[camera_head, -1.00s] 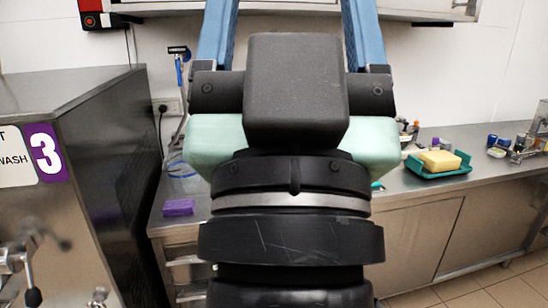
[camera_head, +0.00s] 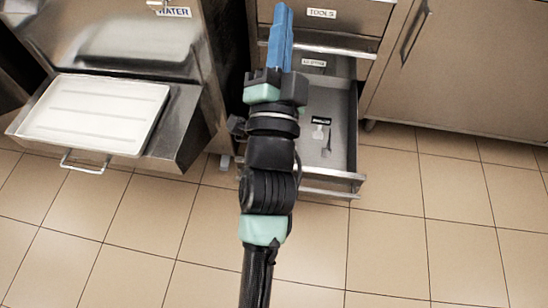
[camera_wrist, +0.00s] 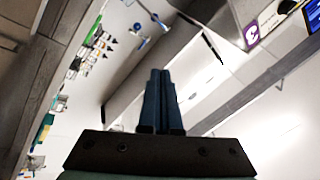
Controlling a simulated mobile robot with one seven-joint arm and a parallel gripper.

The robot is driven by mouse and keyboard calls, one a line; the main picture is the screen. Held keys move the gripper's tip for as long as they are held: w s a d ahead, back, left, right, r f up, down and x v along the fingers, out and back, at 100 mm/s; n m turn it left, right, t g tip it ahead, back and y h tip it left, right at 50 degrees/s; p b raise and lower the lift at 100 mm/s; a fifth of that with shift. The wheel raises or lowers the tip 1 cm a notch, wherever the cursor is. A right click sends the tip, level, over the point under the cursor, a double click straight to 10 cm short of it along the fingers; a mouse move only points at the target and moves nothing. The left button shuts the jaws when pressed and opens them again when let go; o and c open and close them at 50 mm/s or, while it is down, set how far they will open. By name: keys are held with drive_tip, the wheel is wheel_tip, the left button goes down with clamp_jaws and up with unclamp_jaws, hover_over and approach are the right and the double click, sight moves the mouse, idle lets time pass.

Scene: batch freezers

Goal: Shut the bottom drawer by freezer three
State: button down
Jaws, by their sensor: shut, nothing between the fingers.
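The bottom drawer (camera_head: 349,120) stands pulled out below the counter, to the right of the freezer (camera_head: 85,30). Its front panel with a metal pull (camera_head: 325,183) is low, near the floor. Small flat items lie inside it. My gripper (camera_head: 283,12) has its blue fingers together and empty. In the head view it overlaps the drawer column, and my arm hides the left part of the open drawer. The fingers also show closed in the wrist view (camera_wrist: 161,85), apart from any drawer. The purple sign with a 3 (camera_wrist: 251,33) is at upper right there.
The drawer labelled TOOLS (camera_head: 321,14) looks shut; how far the one below it is out is unclear. A steel shelf with a white tray (camera_head: 95,110) juts from the freezer at left. Cupboards (camera_head: 460,70) line the right. Tiled floor (camera_head: 440,230) in front is clear.

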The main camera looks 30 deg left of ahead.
drive_tip(key=s+f+m+g+h+b, duration=0.1)
drive_tip(key=s+f+m+b, duration=0.45)
drive_tip(key=f, duration=1.25)
drive_tip(key=s+d+f+g+h+b, duration=0.15)
drive_tip(key=f+b, duration=0.75)
drive_tip(key=f, duration=0.9)
drive_tip(key=s+f+m+g+b, duration=0.3)
drive_tip(key=f+b, duration=0.4)
drive_tip(key=f, duration=1.1)
drive_tip(key=shift+t, duration=0.75)
drive_tip(key=b+x, duration=0.3)
drive_tip(key=x, duration=0.9)
drive_tip(key=shift+w+a, duration=0.1)
drive_tip(key=shift+a, duration=0.1)
drive_tip(key=shift+w+r, duration=0.15)
drive_tip(key=shift+w, duration=0.05)
drive_tip(key=shift+a, duration=0.1)
